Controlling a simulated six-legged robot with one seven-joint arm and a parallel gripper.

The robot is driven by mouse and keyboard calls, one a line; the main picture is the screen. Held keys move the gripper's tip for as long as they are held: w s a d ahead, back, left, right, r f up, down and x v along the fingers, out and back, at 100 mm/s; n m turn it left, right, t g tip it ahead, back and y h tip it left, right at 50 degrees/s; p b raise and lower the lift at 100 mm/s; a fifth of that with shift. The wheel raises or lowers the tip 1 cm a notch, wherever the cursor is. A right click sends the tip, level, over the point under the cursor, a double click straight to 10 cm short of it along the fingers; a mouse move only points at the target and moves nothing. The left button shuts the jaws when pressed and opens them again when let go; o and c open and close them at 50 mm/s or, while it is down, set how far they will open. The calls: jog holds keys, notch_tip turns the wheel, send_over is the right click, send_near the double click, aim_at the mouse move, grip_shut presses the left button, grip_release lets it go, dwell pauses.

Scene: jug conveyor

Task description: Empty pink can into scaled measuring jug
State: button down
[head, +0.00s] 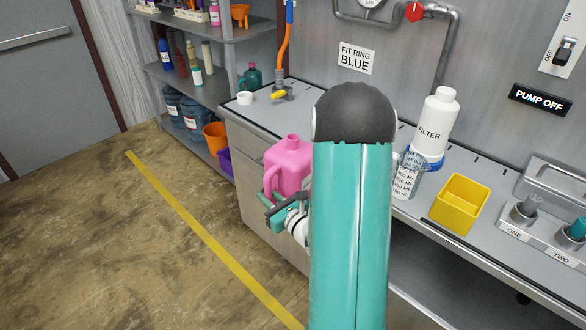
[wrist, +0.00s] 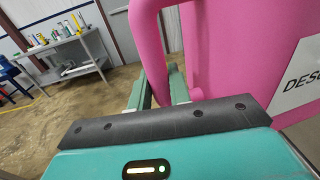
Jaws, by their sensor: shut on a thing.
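The pink can (head: 290,165) is held off the floor in front of the bench, roughly upright, with its neck at the top. My gripper (head: 276,204) is shut on its handle. The wrist view shows the green fingers (wrist: 160,92) around the lower part of the pink handle, and the can's body (wrist: 235,55) with a partly cut-off white label.
A white filter bottle (head: 436,122) with a blue base stands behind the jug. A yellow bin (head: 460,203) and a panel marked ONE and TWO (head: 540,232) are further right. An orange hose (head: 285,50) hangs behind. Shelves (head: 205,75) hold bottles at the left; the floor (head: 100,250) is open.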

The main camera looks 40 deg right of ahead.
aim_at(293, 169)
jog(key=s+d+r, duration=0.1)
jog(key=r, duration=0.2)
jog(key=s+d+r+m+h, duration=0.1)
jog(key=s+d+r, duration=0.1)
jog(key=r, duration=0.2)
jog(key=s+d+r+h, duration=0.1)
jog(key=d+r, duration=0.1)
jog(key=r, duration=0.1)
jog(key=shift+s+r, duration=0.2)
jog(key=shift+s, duration=0.1)
notch_tip(293, 169, up, 3)
jog(key=m, duration=0.3)
jog(key=shift+d+f+g, duration=0.1)
jog(key=shift+g, duration=0.2)
jog(key=shift+d+r+m, duration=0.3)
jog(key=shift+r+m, duration=0.4)
jog(key=shift+m, duration=0.4)
jog(key=shift+d+r+m+g, duration=0.15)
jog(key=shift+r+m+g, duration=0.15)
jog(key=shift+r, duration=0.15)
jog(key=shift+d+r+m, duration=0.35)
jog(key=shift+r+m, duration=0.1)
jog(key=shift+r, duration=0.1)
jog(key=shift+d+r+m, duration=0.35)
jog(key=shift+r+m, duration=0.1)
jog(key=shift+r, duration=0.1)
jog(key=shift+w+d+r+m+y, duration=0.1)
jog(key=shift+d+r+m+y, duration=0.2)
jog(key=shift+r+y, duration=0.1)
jog(key=shift+d+r, duration=0.1)
